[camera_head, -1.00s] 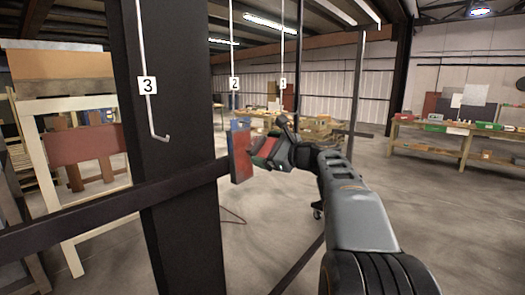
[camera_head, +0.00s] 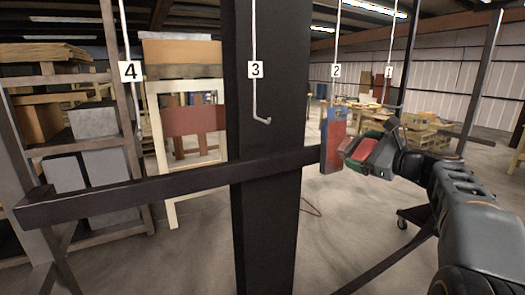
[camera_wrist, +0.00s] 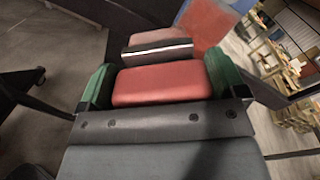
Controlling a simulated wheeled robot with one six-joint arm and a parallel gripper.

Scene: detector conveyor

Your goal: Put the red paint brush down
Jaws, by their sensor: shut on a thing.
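The red paint brush (camera_wrist: 165,84) sits between the green pads of my gripper (camera_wrist: 160,76) in the wrist view. A silver and black band with a paler part shows just beyond its red body. In the head view my gripper (camera_head: 368,152) is at the right, shut on the brush (camera_head: 361,145), which is small and partly covered there. The gripper is held in the air, close to the right of a blue and red panel (camera_head: 332,140) that hangs under label 2. I cannot tell whether the brush touches the panel.
A dark post (camera_head: 266,215) and a dark horizontal bar (camera_head: 170,187) stand in front. Hanging hooks carry labels 1 to 3 and more; hook 3 (camera_head: 258,105) is empty. Shelves with boxes (camera_head: 95,120) are at the left. A wheeled cart (camera_head: 412,217) is at the lower right.

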